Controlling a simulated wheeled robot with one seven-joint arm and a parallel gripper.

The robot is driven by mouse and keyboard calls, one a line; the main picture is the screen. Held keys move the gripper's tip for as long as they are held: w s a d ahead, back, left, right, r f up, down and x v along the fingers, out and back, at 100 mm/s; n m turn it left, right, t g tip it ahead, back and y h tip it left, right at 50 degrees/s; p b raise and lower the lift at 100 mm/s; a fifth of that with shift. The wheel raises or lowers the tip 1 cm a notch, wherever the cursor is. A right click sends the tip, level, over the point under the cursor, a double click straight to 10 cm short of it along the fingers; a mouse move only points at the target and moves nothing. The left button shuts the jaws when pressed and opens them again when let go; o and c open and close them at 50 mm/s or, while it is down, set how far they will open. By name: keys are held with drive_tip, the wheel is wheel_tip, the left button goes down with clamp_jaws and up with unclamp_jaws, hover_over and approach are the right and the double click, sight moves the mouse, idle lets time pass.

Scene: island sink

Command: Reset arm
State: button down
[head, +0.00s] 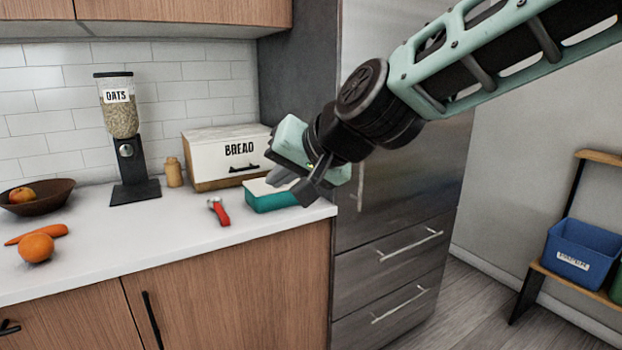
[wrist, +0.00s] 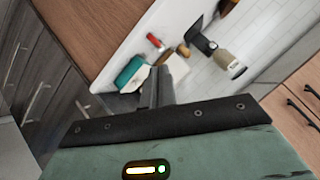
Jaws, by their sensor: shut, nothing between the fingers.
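My arm reaches in from the upper right in the head view. My gripper (head: 292,188) is shut and empty, held above the counter's right end, in front of the bread box. In the wrist view, the closed fingers of my gripper (wrist: 160,86) point toward the counter, beside the teal container. In the head view the gripper hides part of the teal container (head: 268,196) and of the bread box's right side.
On the white counter (head: 150,225) stand an oats dispenser (head: 128,140), a bread box (head: 225,155), a small jar (head: 173,172), a red-handled tool (head: 218,211), an orange (head: 36,248), a carrot (head: 38,233) and a bowl (head: 38,197). A blue bin (head: 578,252) sits on a shelf at right.

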drive_tip(key=s+d+f+n+g+h+p, duration=0.2)
drive_tip(key=s+d+f, duration=0.4)
drive_tip(key=s+d, duration=0.3)
drive_tip(key=s+d+f+n+g+h+p, duration=0.1)
drive_tip(key=s+d+f+n+g+h, duration=0.3)
drive_tip(key=s+d, duration=0.6)
drive_tip(key=s+f+g+h, duration=0.1)
drive_tip(key=s+f, duration=0.1)
drive_tip(key=s, duration=0.5)
drive_tip(key=shift+f+n+p, duration=0.2)
drive_tip(key=shift+n+p, duration=0.2)
